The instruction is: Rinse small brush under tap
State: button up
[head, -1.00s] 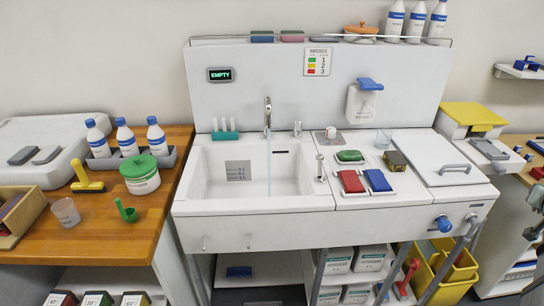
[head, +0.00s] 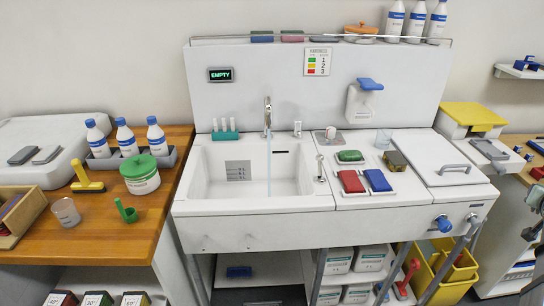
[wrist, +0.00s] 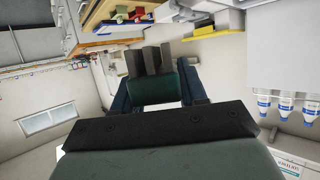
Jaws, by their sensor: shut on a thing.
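In the wrist view my gripper (wrist: 157,92) is shut on a dark green block (wrist: 152,86) with several grey upright pieces at its far end. It may be the small brush, but I cannot tell for sure. My gripper does not show in the head view. There the tap (head: 267,112) stands at the back of the white sink (head: 215,172), with a thin stream of water (head: 269,165) falling into the basin. The basin looks free of objects.
A green rack (head: 225,136) stands on the sink's back ledge. Red pad (head: 351,182), blue pad (head: 378,181) and green pad (head: 350,156) lie right of the basin. A wooden table (head: 105,215) at left holds bottles, a yellow-handled tool (head: 87,185) and a green-lidded tub (head: 141,178).

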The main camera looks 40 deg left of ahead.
jog(key=shift+w+d, duration=0.15)
jog(key=shift+w, duration=0.1)
jog(key=shift+w+d, duration=0.2)
jog(key=shift+w, duration=0.05)
jog(key=shift+s+a, duration=0.1)
jog(key=shift+s, duration=0.1)
dwell(0.4)
jog(key=shift+s+a, duration=0.25)
jog(key=shift+s, duration=0.05)
jog(key=shift+w+d, duration=0.15)
jog(key=shift+w, duration=0.05)
jog(key=shift+w+d, duration=0.2)
jog(key=shift+w, duration=0.1)
jog(key=shift+s+a, duration=0.15)
jog(key=shift+s, duration=0.1)
dwell(0.4)
jog(key=shift+s+a, duration=0.2)
jog(key=shift+s, duration=0.05)
jog(key=shift+w+d, duration=0.15)
jog(key=shift+w, duration=0.05)
